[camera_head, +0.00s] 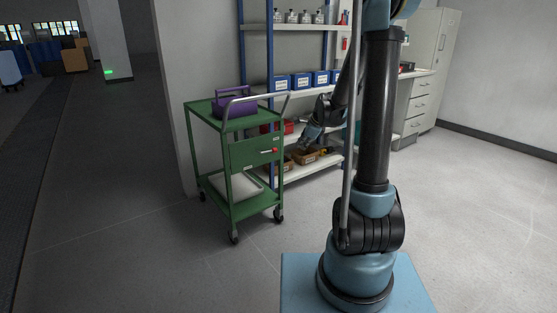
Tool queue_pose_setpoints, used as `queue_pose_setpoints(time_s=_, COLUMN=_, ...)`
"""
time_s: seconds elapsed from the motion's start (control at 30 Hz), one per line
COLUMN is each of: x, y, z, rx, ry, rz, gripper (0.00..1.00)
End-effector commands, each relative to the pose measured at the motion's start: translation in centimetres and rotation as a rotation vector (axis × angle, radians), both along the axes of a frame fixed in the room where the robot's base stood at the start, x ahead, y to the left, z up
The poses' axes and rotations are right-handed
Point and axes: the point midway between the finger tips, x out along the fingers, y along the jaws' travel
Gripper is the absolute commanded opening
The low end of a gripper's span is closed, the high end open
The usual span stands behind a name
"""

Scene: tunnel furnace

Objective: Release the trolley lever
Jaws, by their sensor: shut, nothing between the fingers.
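The green trolley (231,187) stands in front of the shelving, left of my arm. A small lever (267,151) with a silver rod and a red end sits on the trolley's green side panel, roughly level. My gripper (303,146) is shut and empty, to the right of the trolley and the lever and in front of the shelves. It looks apart from the lever. The fingertips are small and dark in this view, and the exact depth between them and the trolley is hard to tell.
A purple toolbox (234,104) rests on the trolley's top, beside a push handle (262,97). A white sack-like item (235,185) lies on its lower shelf. The shelf unit (291,89) holds blue bins (300,80) and brown bins (306,156). Floor in front is clear.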

Motion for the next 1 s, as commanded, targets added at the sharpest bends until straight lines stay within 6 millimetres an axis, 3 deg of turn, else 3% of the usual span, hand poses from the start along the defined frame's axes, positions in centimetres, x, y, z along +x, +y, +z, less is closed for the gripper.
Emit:
queue_pose_setpoints(time_s=0.2, x=4.8, y=1.6, z=-3.1, rx=0.138, ry=0.041, rz=-0.176, gripper=0.00)
queue_pose_setpoints(time_s=0.6, x=11.8, y=4.6, z=-10.1, rx=0.408, ry=0.143, rz=-0.489, gripper=0.00)
queue_pose_setpoints(time_s=0.8, x=13.7, y=5.5, z=-12.8, rx=0.503, ry=0.187, rz=-0.595, gripper=0.00)
queue_pose_setpoints(time_s=1.0, x=14.4, y=5.9, z=-13.8, rx=0.536, ry=0.202, rz=-0.631, gripper=0.00)
